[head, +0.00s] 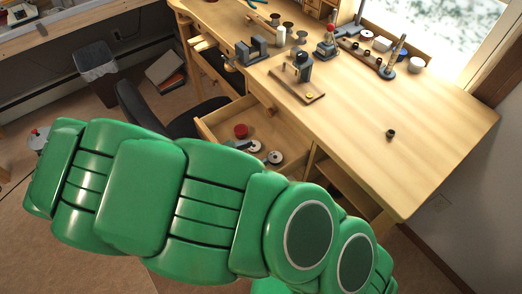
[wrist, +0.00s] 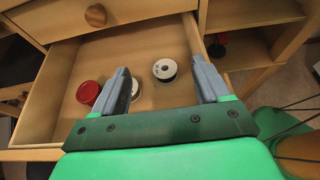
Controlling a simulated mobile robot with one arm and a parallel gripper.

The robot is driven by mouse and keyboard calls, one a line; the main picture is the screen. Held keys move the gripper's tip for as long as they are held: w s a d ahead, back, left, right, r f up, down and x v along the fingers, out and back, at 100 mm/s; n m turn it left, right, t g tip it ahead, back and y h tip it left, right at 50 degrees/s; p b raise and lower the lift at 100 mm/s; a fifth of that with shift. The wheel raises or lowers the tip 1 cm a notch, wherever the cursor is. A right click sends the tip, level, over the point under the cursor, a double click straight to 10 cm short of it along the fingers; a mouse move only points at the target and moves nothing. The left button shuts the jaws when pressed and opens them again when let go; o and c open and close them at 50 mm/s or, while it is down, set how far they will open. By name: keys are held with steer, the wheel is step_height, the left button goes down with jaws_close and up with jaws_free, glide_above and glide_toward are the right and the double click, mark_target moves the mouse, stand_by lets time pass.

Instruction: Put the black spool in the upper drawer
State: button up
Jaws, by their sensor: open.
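The black spool (wrist: 165,71), with a pale flange and dark winding, lies in the open drawer (wrist: 60,80). In the wrist view it appears between the fingers of my gripper (wrist: 161,66), which is open and empty over the drawer. I cannot tell the height gap. In the head view two round spools (head: 275,157) show in the open drawer (head: 212,128); the green arm hides my gripper there. The upper drawer (wrist: 130,8), with a round wooden knob (wrist: 95,15), is closed above the open one.
A red round container (wrist: 89,92) and another round item, partly behind the left finger, share the open drawer. Open shelves (wrist: 250,45) lie to its right. The workbench (head: 430,120) holds tools at the back and a small dark ring (head: 390,133). A dark chair (head: 140,110) stands left.

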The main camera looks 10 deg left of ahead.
steer(key=shift+v, duration=1.8)
steer(key=shift+r, duration=0.1)
